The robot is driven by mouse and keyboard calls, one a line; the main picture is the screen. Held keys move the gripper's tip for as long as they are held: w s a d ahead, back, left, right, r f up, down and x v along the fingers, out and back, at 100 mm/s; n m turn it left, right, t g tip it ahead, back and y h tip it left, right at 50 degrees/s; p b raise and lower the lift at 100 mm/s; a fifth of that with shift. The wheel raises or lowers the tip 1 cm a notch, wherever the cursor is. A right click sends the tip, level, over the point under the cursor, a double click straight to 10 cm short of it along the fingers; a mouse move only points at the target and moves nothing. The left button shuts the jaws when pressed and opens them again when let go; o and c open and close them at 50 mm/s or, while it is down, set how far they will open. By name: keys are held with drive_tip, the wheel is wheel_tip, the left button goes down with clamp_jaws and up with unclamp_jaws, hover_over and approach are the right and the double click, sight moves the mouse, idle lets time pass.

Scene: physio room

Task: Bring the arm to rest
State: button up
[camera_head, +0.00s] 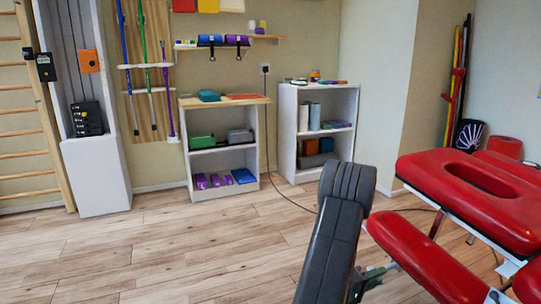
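My gripper is not in view, so its fingers and anything in them cannot be seen. A dark grey link of my arm (333,240) rises from the bottom edge, right of the middle. It ends in a rounded joint in front of the floor, beside the red treatment table (455,195). In the picture it overlaps the floor left of the table; I cannot tell how much room lies between them.
Two white shelf units (223,180) (286,130) with small goods stand at the back wall. A white weight-stack machine (97,175) and wooden wall bars (30,140) stand at left. A dark cable (270,155) runs down to the floor. The wooden floor (170,250) at front left is clear.

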drive_tip(key=p+v, duration=0.2)
drive_tip(key=v, duration=1.1)
drive_tip(key=b+x, duration=0.2)
drive_tip(key=x, duration=1.1)
drive_tip(key=shift+d, duration=0.15)
drive_tip(key=shift+w+d, duration=0.15)
drive_tip(key=shift+d, duration=0.15)
drive_tip(key=n, duration=0.3)
drive_tip(key=shift+a+r, duration=0.1)
drive_tip(key=shift+r, duration=0.15)
drive_tip(key=shift+r+n, duration=0.2)
drive_tip(key=shift+n, duration=1.8)
